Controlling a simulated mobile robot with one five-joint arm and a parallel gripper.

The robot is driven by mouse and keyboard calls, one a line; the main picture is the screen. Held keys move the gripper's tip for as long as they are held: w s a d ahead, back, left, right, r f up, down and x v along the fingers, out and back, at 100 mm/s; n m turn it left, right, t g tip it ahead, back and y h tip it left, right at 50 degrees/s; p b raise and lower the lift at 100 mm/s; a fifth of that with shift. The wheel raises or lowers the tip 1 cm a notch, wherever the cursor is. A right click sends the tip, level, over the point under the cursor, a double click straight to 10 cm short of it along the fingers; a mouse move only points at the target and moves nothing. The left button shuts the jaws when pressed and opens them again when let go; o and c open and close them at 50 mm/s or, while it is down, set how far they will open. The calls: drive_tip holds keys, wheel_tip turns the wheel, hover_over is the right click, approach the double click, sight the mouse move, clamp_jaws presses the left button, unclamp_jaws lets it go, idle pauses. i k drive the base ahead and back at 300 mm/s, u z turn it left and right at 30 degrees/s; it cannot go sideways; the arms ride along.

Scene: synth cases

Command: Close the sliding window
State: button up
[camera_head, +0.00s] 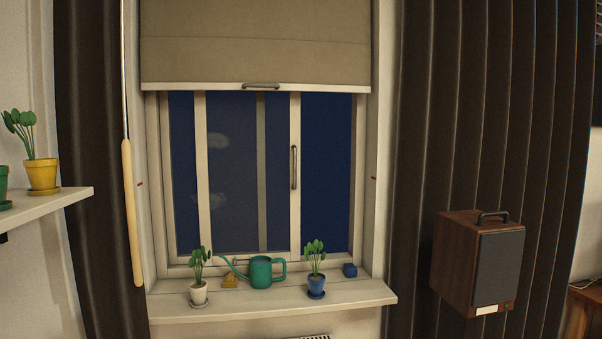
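The window (358,170) has a pale frame with dark blue night outside. Its sliding sash (201,180) stands between the two sides of the frame, with a dark vertical handle (293,167) on its right stile. A wide dark gap shows between that stile and the right jamb, so the window appears partly open. Another upright (262,170) shows behind the sash's glass. Faint pale reflections show on the glass. My gripper is not in view.
A beige blind (255,50) covers the window's top. The sill (270,306) holds a white-potted plant (199,292), a green watering can (261,272), a blue-potted plant (316,285) and a blue block (350,270). Dark curtains (420,150) flank it; a brown speaker (480,262) is right.

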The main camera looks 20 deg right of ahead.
sight(247, 143)
drive_tip(key=k, duration=1.15)
drive_tip(key=z, duration=0.7)
drive_tip(key=i, duration=1.85)
drive_tip(key=u, duration=3.15)
